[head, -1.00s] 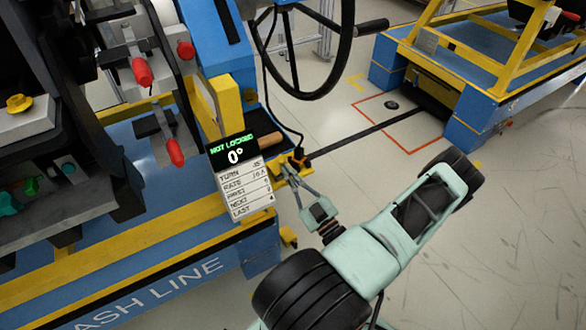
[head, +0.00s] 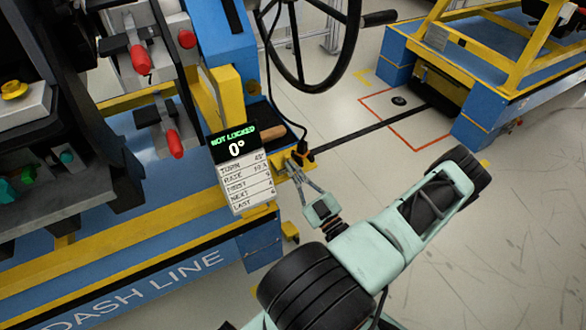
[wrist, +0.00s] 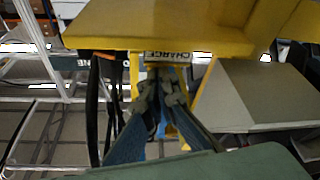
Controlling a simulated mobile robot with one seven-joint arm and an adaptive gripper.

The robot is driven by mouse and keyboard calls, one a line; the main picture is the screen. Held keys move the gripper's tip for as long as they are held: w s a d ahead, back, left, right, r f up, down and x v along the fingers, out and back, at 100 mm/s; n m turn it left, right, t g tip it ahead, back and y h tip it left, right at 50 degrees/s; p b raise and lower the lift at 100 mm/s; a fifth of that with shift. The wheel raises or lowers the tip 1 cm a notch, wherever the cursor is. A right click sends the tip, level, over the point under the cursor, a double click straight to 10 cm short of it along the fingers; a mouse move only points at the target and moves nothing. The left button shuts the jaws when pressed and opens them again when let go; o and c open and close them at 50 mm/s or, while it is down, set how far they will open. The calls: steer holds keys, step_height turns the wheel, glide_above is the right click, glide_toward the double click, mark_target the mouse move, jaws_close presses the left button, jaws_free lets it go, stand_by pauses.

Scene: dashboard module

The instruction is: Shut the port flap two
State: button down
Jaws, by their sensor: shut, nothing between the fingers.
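My gripper (head: 292,166) is shut and empty, reaching up beside the yellow charge bracket behind the display. In the wrist view its fingers (wrist: 163,92) converge just below a yellow plate (wrist: 185,25), close to a label reading CHARGE (wrist: 168,54). Whether the fingertips touch the plate I cannot tell. No part is clearly marked as port flap two; the display and my fingers hide some of the bracket area. A black plug with a cable (head: 299,149) sits by the fingertips in the head view.
A display (head: 238,172) reads NOT LOCKED, 0°. A black handwheel (head: 310,60) stands above the bracket. Red-handled clamps (head: 175,143) are on the fixture at left. A blue and yellow stand (head: 480,125) is at right. In the wrist view, a grey panel (wrist: 265,90) is at right.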

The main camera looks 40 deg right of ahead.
steer(key=shift+d+f, duration=0.1)
steer(key=shift+f, duration=0.05)
step_height(320, 180, up, 10)
stand_by(0.6)
